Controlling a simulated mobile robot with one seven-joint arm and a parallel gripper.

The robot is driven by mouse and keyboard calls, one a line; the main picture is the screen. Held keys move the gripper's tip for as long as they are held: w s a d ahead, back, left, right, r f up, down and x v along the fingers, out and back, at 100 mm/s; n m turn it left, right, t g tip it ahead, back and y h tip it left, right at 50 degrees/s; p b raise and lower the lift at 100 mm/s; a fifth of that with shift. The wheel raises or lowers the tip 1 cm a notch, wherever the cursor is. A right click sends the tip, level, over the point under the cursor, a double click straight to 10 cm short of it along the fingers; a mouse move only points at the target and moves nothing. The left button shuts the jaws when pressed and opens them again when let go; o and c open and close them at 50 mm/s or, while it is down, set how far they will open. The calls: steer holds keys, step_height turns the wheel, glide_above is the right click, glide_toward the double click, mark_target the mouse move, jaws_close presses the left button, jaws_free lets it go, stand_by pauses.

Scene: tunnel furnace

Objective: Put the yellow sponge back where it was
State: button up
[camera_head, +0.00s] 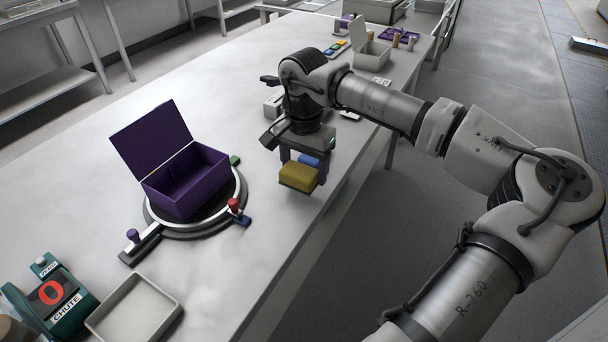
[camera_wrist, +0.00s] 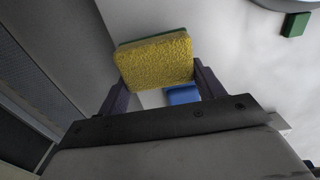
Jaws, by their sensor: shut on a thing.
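The yellow sponge (camera_head: 298,177) has a green underside and is held between the fingers of my gripper (camera_head: 299,165) near the right edge of the table. In the wrist view the sponge (camera_wrist: 155,60) sits between the two dark fingers (camera_wrist: 160,87), with its yellow face toward the camera. A blue block (camera_head: 309,160) shows just behind the sponge; it also shows below it in the wrist view (camera_wrist: 182,95). I cannot tell how high the sponge is above the table.
An open purple box (camera_head: 186,180) stands on a round turntable (camera_head: 155,222) left of my gripper. A shallow grey tray (camera_head: 134,308) and a green device marked CHUTE (camera_head: 50,297) are at the front left. Table (camera_head: 245,235) between tray and gripper is clear.

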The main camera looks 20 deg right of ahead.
mark_target(304, 177)
steer(key=shift+f, duration=1.55)
steer(key=shift+f, duration=0.15)
steer(key=shift+f, duration=0.15)
steer(key=o, duration=0.9)
steer(key=shift+o, duration=0.2)
step_height(304, 177, up, 13)
steer(key=shift+f+b, duration=0.2)
steer(key=shift+b, duration=0.25)
